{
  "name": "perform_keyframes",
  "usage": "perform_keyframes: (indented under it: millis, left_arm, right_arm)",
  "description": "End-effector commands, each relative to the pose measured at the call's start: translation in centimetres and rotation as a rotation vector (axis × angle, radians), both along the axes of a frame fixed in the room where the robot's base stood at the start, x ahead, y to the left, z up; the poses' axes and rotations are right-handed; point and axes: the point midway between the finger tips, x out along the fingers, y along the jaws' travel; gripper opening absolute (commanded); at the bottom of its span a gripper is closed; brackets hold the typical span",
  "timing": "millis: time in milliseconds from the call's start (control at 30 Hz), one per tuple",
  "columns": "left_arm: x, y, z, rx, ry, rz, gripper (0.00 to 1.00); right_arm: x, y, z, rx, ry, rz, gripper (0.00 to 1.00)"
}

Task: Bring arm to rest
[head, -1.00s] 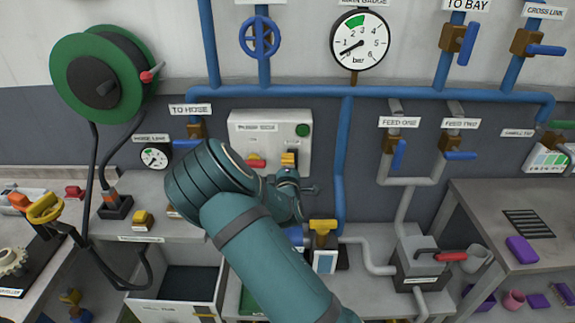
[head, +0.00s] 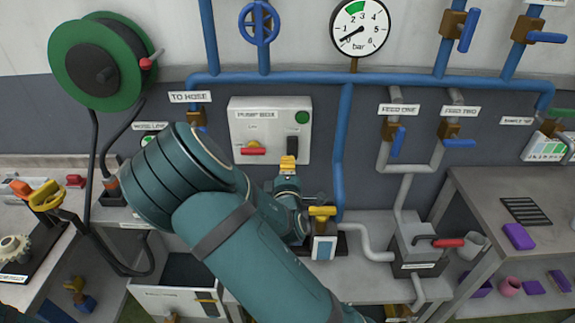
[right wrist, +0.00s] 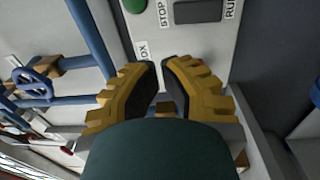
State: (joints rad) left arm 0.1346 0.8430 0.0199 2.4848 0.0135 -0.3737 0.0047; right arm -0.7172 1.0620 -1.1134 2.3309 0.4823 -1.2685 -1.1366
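My right arm (head: 240,230) reaches up from the bottom of the head view. Its yellow-fingered gripper (head: 288,161) is at the lower right edge of the pump box (head: 262,108), just below the box's dark switch (head: 292,145). In the right wrist view the fingers (right wrist: 159,68) have their tips almost together. Nothing shows between them, and the pump box face (right wrist: 172,45) lies beyond them. Contact with the box cannot be told. My left gripper is not in view.
Blue pipes (head: 345,150) and the gauge (head: 360,28) are on the wall. A yellow-topped fitting (head: 322,213) stands close right of my gripper. A hose reel (head: 103,68) is at left. A grey bench (head: 500,195) stands at right.

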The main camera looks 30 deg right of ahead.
Motion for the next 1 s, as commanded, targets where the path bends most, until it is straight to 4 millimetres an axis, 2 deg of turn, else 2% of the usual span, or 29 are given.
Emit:
perform_keyframes:
  millis: [267,367,467,567,600,667,700,767,833,900,1000]
  left_arm:
    - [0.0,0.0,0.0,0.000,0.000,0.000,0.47]
    - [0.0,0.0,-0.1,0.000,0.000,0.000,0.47]
    - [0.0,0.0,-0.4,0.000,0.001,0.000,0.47]
    - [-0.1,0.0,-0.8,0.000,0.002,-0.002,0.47]
    - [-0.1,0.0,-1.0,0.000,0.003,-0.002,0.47]
    - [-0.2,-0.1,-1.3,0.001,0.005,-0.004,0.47]
    - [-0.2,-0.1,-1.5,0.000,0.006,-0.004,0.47]
    - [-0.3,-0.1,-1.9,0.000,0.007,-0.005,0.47]
    - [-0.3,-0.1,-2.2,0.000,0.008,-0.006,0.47]
    - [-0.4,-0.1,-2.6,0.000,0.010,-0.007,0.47]
    - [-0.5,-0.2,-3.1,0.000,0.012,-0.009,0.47]
  right_arm:
    - [0.0,0.0,-0.1,0.002,0.001,0.000,0.00]
    - [-0.2,-0.1,-1.4,0.042,0.021,-0.002,0.00]
    - [-0.9,-0.1,-5.1,0.165,0.076,-0.016,0.00]
    - [-2.5,0.4,-10.9,0.377,0.163,-0.047,0.00]
    - [-3.4,0.9,-13.5,0.477,0.201,-0.066,0.00]
    - [-5.0,2.2,-17.3,0.637,0.260,-0.101,0.00]
    - [-6.1,3.2,-19.6,0.746,0.299,-0.129,0.00]
    - [-8.0,5.0,-22.8,0.910,0.356,-0.178,0.00]
    - [-10.4,7.8,-26.0,1.110,0.426,-0.247,0.00]
    - [-12.7,10.9,-28.4,1.303,0.493,-0.324,0.00]
    - [-15.5,15.3,-30.1,1.541,0.585,-0.435,0.00]
